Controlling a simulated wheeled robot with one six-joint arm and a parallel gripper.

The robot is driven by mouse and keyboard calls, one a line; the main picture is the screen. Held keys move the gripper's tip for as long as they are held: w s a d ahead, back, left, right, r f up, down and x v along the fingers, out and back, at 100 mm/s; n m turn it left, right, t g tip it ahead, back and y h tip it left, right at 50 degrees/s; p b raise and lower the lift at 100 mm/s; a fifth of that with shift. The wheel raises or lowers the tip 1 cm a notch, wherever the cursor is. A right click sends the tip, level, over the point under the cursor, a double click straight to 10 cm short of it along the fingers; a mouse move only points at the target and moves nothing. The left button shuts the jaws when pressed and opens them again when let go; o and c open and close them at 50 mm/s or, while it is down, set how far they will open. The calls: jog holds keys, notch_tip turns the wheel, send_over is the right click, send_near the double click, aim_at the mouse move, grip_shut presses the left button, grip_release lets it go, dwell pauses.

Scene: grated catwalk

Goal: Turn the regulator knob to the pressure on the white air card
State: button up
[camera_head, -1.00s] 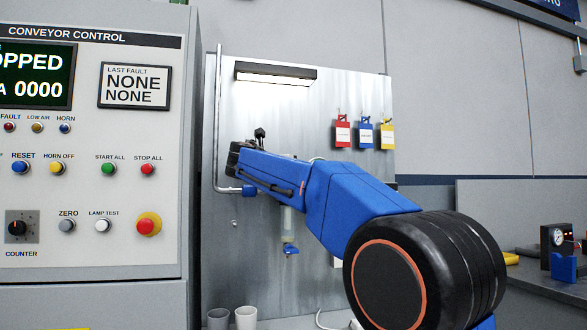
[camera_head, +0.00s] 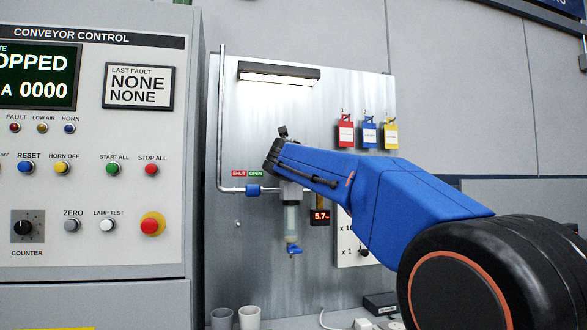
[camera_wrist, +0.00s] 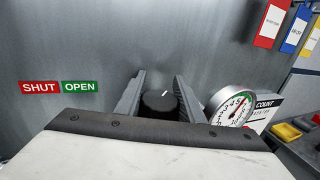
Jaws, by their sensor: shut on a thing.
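My gripper (camera_wrist: 160,92) has one finger on each side of the black regulator knob (camera_wrist: 160,101) and is shut on it. The knob has a white pointer line, tilted slightly left of upright in the wrist view. A round white gauge (camera_wrist: 232,107) with a green band stands just right of the knob; its needle is too small to read surely. In the head view my gripper end (camera_head: 273,160) covers the knob, above a clear filter bowl (camera_head: 291,220). A red digital readout (camera_head: 320,216) shows about 5.7. I cannot make out the white air card.
Red SHUT and green OPEN labels (camera_head: 247,173) sit above a pipe with a blue fitting (camera_head: 253,190). A white board (camera_head: 346,245) marked x10 and x1 is partly behind my arm. Red, blue and yellow tags (camera_head: 367,134) hang right. The control cabinet (camera_head: 90,240) stands left.

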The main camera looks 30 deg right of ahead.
jog(key=shift+w+a+n+t+y, duration=0.2)
jog(key=shift+n+t+y, duration=0.25)
jog(key=shift+n+y, duration=0.35)
jog(key=shift+w+a+n+t+y, duration=0.15)
jog(key=shift+n+t+y, duration=0.35)
jog(key=shift+y, duration=0.5)
jog(key=shift+s, duration=0.1)
jog(key=o, duration=0.8)
jog(key=shift+a, duration=0.1)
jog(key=shift+s, duration=0.1)
jog(key=v, duration=1.7)
jog(key=shift+s+a, duration=0.1)
